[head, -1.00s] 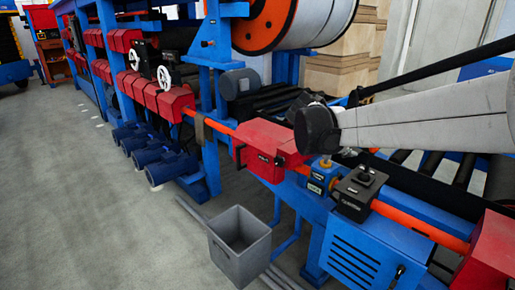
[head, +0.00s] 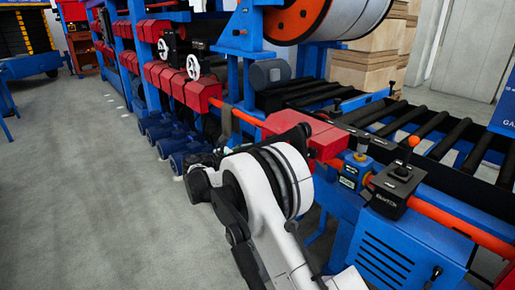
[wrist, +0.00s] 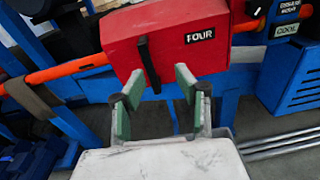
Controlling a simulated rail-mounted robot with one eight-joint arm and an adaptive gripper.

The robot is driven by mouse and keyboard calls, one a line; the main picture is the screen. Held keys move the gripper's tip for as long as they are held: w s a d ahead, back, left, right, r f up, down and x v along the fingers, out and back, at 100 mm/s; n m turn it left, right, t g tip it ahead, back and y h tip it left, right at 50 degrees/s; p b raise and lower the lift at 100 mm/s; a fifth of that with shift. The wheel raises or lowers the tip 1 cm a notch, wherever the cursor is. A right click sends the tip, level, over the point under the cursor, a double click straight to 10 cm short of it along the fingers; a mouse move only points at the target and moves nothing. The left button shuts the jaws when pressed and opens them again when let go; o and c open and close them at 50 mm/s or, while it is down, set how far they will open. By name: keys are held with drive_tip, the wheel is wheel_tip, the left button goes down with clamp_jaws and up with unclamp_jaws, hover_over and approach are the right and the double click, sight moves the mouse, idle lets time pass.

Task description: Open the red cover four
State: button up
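The red cover marked FOUR (wrist: 150,40) fills the upper middle of the wrist view and looks shut. A black upright handle (wrist: 148,65) is on its front face. My gripper (wrist: 155,90) is open below the cover, with its green-padded fingers apart on either side of the handle's lower end. Nothing is held between them. I cannot tell whether the fingers touch the handle. In the head view the red cover (head: 305,132) shows behind my arm, which hides part of it. My fingers cannot be made out there.
An orange rail (head: 445,220) runs along the machine past the cover. A black control box with a knob (head: 396,188) and a blue box (head: 355,172) stand to the right. More red covers (head: 180,85) line the left. The grey floor (head: 90,190) at left is clear.

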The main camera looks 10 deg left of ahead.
drive_tip(key=a+f+n, duration=0.1)
drive_tip(key=a+f, duration=0.1)
drive_tip(key=a, duration=0.2)
drive_tip(key=shift+t, duration=0.4)
drive_tip(key=b+x, duration=0.1)
drive_tip(key=x, duration=0.5)
drive_tip(key=b+x, duration=0.2)
drive_tip(key=x, duration=0.5)
drive_tip(key=shift+s+d+f, duration=0.1)
drive_tip(key=shift+d, duration=0.25)
clamp_jaws()
